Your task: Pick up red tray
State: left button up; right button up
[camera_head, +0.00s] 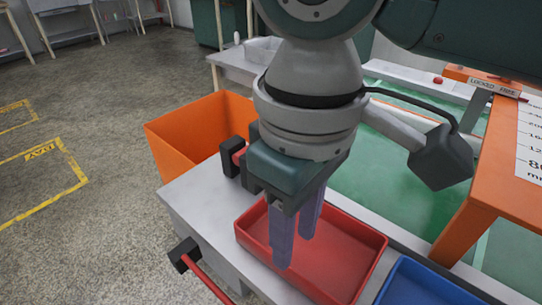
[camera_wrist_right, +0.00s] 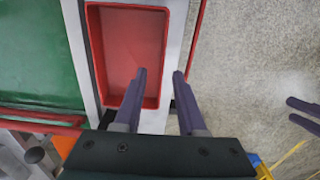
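The red tray (camera_head: 345,250) is a shallow, empty rectangular tray on the light grey worktop in the head view. It also shows in the wrist view (camera_wrist_right: 127,45), upper left of centre. My right gripper (camera_head: 292,250) points down at the tray's near left part, with its two purple-grey fingers apart and nothing between them. In the wrist view, the right gripper (camera_wrist_right: 159,72) has one finger over the tray and the other beyond its right wall. Fingertip height is unclear. My left gripper (camera_wrist_right: 290,108) shows only as two separated fingers at the wrist view's right edge.
A blue tray (camera_head: 425,285) stands right of the red tray. An orange bin (camera_head: 185,135) is behind on the left, and an orange stand (camera_head: 478,195) is at right. A red rail (camera_head: 210,283) on a black bracket runs along the worktop's front. Open floor lies left.

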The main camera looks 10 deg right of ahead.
jog(key=shift+s+f, duration=0.1)
jog(key=shift+f, duration=0.55)
jog(key=f+b, duration=0.1)
jog(key=f, duration=0.1)
jog(key=a+f+b, duration=0.1)
jog(key=f, duration=0.1)
jog(key=shift+w+f, duration=0.2)
jog(key=shift+d+f, duration=0.1)
jog(key=shift+f, duration=0.4)
grip_shut()
